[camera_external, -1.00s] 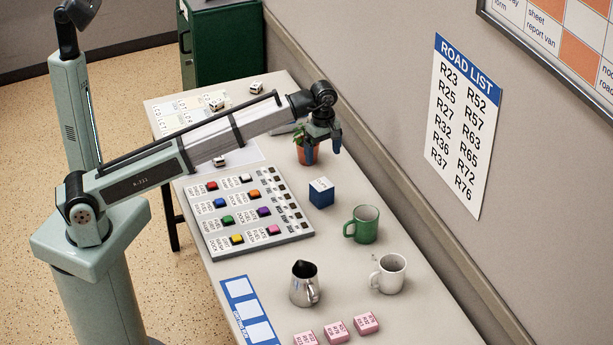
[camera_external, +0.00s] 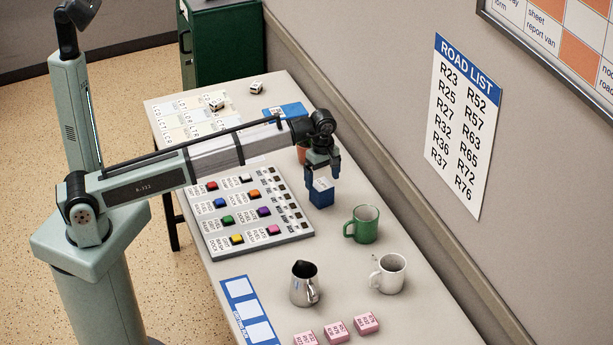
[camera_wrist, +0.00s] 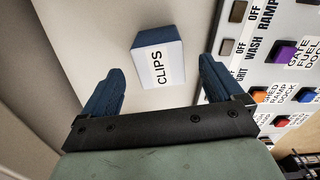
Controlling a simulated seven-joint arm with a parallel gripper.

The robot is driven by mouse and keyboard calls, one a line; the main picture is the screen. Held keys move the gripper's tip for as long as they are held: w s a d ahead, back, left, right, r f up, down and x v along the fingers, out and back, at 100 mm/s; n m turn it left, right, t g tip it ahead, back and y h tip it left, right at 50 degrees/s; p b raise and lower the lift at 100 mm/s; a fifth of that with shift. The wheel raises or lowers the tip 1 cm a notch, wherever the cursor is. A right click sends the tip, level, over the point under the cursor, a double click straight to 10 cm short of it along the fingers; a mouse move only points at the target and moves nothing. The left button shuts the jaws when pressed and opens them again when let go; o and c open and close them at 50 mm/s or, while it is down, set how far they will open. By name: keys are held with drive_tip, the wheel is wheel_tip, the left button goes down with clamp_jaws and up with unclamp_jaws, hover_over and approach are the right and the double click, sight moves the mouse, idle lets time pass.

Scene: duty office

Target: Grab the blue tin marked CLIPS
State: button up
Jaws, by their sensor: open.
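The blue tin (camera_external: 321,197) has a white label and stands on the table behind the button panel. In the wrist view the tin (camera_wrist: 158,62) shows the word CLIPS and lies ahead of my fingers, in line with the gap between them. My gripper (camera_external: 322,176) is over the tin with its fingers pointing down. In the wrist view the gripper (camera_wrist: 160,88) is open, with its two blue fingers apart and nothing between them. Whether the fingertips reach down beside the tin cannot be told exactly.
The button panel (camera_external: 205,215) lies close to the tin. A green mug (camera_external: 364,224), a white mug (camera_external: 389,273) and a metal jug (camera_external: 303,285) stand nearer the front. A plant pot (camera_external: 301,154) is just behind my gripper. The wall runs along the right.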

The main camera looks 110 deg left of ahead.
sight(322, 184)
drive_tip(key=shift+s+a+f, duration=0.1)
drive_tip(key=shift+f, duration=1.8)
drive_tip(key=shift+c, duration=0.3)
drive_tip(key=c, duration=1.1)
